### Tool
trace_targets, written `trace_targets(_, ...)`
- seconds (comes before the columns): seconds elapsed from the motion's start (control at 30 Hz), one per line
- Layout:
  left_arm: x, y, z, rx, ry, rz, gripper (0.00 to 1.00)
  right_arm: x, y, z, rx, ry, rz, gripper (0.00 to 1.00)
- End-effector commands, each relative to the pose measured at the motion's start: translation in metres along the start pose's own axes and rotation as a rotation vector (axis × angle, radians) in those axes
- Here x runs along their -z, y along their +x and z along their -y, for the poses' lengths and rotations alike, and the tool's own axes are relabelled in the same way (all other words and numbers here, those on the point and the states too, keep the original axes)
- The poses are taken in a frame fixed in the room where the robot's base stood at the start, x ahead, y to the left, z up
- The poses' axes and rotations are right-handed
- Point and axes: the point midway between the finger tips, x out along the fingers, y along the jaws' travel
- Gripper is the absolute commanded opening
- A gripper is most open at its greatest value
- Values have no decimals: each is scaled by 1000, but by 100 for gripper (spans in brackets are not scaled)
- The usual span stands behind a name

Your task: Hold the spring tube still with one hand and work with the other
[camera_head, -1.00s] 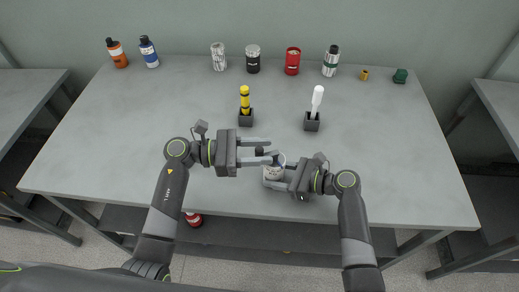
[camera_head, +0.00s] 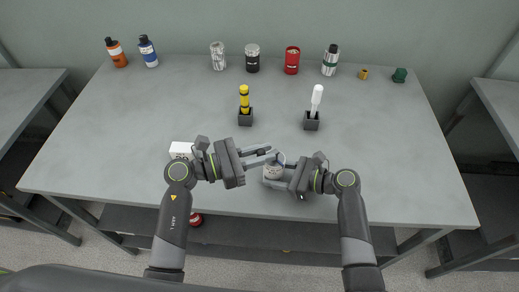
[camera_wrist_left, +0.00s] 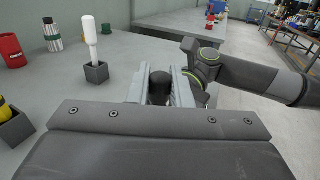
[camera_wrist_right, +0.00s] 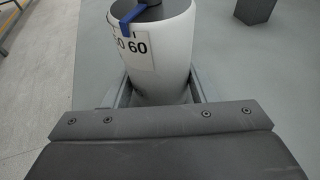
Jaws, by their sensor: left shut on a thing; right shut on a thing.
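The spring tube (camera_head: 271,173) is a white cylinder near the table's front edge. In the right wrist view the tube (camera_wrist_right: 160,62) shows a label reading 60, with a blue strip (camera_wrist_right: 132,16) at its rim and a dark part at its mouth. My right gripper (camera_head: 277,178) is shut around the tube from the right. My left gripper (camera_head: 271,156) comes from the left, right over the tube's mouth. It is shut on a dark cylindrical piece (camera_wrist_left: 160,88), seen between its fingers. Whether this piece touches the tube is hidden.
A yellow tool (camera_head: 244,98) and a white-handled tool (camera_head: 316,97) stand in dark holders behind the grippers. Several cans and bottles line the back edge. A white box (camera_head: 181,149) lies beside my left arm. A red can (camera_head: 196,219) is below the table.

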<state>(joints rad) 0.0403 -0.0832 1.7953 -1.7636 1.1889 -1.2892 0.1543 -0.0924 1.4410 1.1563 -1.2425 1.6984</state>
Motion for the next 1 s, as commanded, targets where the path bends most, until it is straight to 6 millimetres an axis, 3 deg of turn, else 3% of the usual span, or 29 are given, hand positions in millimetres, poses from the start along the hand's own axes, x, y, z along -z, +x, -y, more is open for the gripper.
trace_targets(0.2, 1, 1, 5, -118, -4, -2, 0, 0, 0, -1, -2, 1, 1, 39)
trace_targets(0.53, 1, 1, 5, -129, -2, -3, 0, 0, 0, -1, -2, 1, 2, 39)
trace_targets(0.57, 1, 1, 5, -129, -2, -3, 21, 0, 0, -1, -2, 1, 2, 39)
trace_targets(0.7, 1, 1, 5, -129, -2, -3, 39, 0, 0, 0, -1, 1, 2, 39)
trace_targets(1.0, 1, 0, 5, -128, -1, -2, 39, 0, 0, 0, -1, 1, 1, 39)
